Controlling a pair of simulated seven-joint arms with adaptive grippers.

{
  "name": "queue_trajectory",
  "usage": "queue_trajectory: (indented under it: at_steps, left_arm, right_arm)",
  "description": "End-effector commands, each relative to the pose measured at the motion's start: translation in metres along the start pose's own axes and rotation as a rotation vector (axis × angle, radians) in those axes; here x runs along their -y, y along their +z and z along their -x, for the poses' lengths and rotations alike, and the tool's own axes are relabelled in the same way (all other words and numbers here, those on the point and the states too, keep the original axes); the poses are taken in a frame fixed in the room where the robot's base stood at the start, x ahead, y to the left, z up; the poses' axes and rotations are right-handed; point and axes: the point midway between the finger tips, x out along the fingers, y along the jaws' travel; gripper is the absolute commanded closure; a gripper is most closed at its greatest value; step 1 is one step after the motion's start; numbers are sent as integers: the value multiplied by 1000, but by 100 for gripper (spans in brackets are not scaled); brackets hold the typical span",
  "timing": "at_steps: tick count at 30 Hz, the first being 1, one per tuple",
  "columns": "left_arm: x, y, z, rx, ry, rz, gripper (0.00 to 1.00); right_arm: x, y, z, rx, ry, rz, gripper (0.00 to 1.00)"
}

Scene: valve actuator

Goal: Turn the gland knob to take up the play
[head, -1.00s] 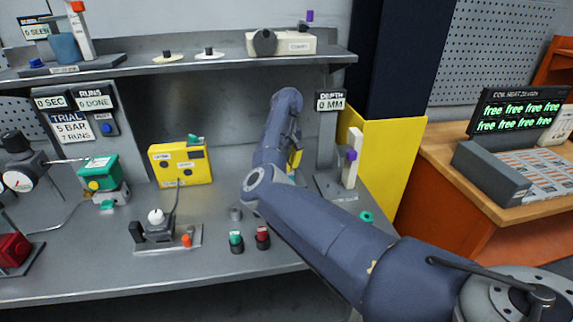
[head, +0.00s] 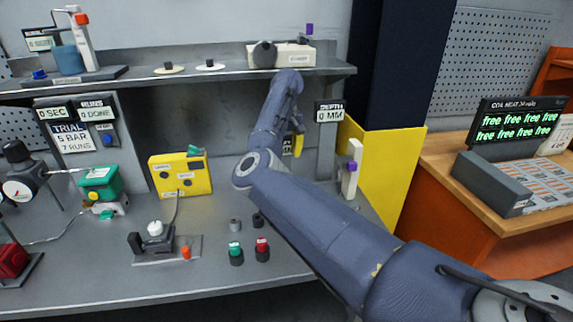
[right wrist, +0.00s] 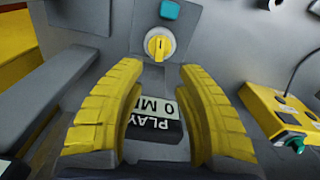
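A round yellow knob with a pale rim (right wrist: 159,44), apparently the gland knob, faces me in the right wrist view. It is just beyond and between the fingertips of my right gripper (right wrist: 159,70). The two yellow fingers are apart, with nothing between their tips. A PLAY display reading 0 MM (right wrist: 155,130) shows upside down between the fingers. In the head view my right gripper (head: 298,146) is mostly hidden behind my arm, and the knob is hidden too. My left gripper is not in view.
A yellow box (head: 180,175) stands on the bench left of my arm. A DEPTH display (head: 330,111) and a white post with a purple slider (head: 352,168) are to its right. Green and red buttons (head: 262,249) sit near the front. A shelf (head: 225,75) runs above.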

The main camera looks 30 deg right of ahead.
Motion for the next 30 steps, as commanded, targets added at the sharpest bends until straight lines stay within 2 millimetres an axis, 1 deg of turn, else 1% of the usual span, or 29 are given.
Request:
queue_trajectory:
  at_steps: [1,3,9,25,28,29,30]
  left_arm:
    - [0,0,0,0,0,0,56]
    - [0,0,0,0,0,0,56]
    - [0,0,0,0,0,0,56]
    - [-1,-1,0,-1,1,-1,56]
    - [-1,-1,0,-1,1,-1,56]
    - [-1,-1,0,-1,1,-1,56]
    - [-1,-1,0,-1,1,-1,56]
  right_arm:
    - [0,0,7,-1,0,0,66]
    - [0,0,14,-1,-1,1,66]
    - [0,0,26,1,1,0,66]
    - [-1,0,29,0,2,0,66]
    - [-13,-1,33,-8,16,5,66]
    - [-20,-1,35,-12,25,9,66]
    - [-32,-2,39,-20,41,16,66]
